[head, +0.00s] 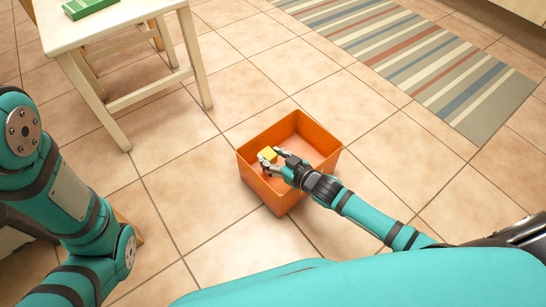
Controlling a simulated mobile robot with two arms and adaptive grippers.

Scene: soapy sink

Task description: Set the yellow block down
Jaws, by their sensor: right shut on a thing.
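A small yellow block (267,154) is at the fingertips of my right gripper (270,160), inside the outline of an open orange bin (318,144) on the tiled floor. My right gripper reaches in over the bin's near right side and is shut on the block. I cannot tell whether the block touches the bin's floor. The fingers hide part of the block. My left arm stands at the left edge, and its gripper is out of view.
A cream wooden table or stool (115,22) stands at the upper left with a green book (88,7) on it. A striped rug (420,62) lies at the upper right. The tiled floor around the bin is clear.

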